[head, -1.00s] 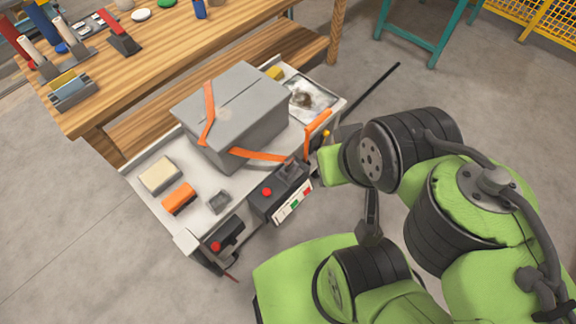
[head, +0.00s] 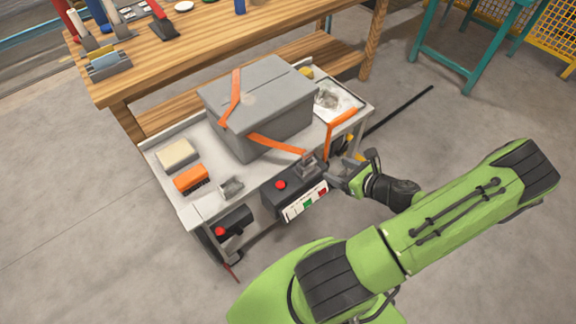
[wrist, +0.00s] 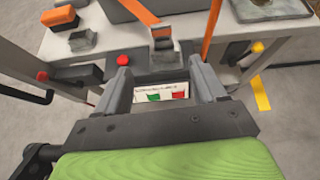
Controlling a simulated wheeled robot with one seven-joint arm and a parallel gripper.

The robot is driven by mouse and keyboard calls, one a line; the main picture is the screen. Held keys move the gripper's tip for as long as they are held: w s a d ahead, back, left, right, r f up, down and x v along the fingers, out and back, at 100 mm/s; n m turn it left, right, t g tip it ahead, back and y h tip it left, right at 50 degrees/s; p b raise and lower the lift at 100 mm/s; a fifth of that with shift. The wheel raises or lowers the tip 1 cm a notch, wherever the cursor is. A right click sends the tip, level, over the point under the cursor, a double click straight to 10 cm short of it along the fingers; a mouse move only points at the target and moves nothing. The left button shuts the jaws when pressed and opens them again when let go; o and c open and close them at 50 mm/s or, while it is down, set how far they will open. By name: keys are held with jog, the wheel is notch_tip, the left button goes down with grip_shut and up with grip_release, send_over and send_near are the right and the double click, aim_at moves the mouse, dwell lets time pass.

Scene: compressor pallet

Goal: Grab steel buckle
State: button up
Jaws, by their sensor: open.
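A grey metal buckle-like piece (head: 308,164) sits at the front edge of the cart, above the black control box, near the loose end of an orange strap. In the wrist view this piece (wrist: 163,40) is straight ahead, with orange showing in its slot. A second small grey metal piece (head: 231,187) lies on the cart top to the left; it also shows in the wrist view (wrist: 82,41). I cannot tell for certain which is the buckle. My gripper (head: 338,172) is open and empty, just right of the nearer piece. In the wrist view its fingers (wrist: 158,65) stand apart below that piece, not touching it.
The cart (head: 205,212) carries a grey box (head: 262,110) with orange straps (head: 276,146), an orange block (head: 190,180) and a beige block (head: 178,154). The control box (head: 292,195) has a red button. A wooden bench (head: 190,62) stands behind.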

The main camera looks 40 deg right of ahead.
aim_at(309, 157)
jog(key=b+x, duration=0.4)
jog(key=x, duration=1.2)
jog(key=shift+s+d+f+b, duration=0.1)
jog(key=shift+d+b, duration=0.1)
jog(key=shift+b, duration=0.15)
jog(key=c, duration=1.1)
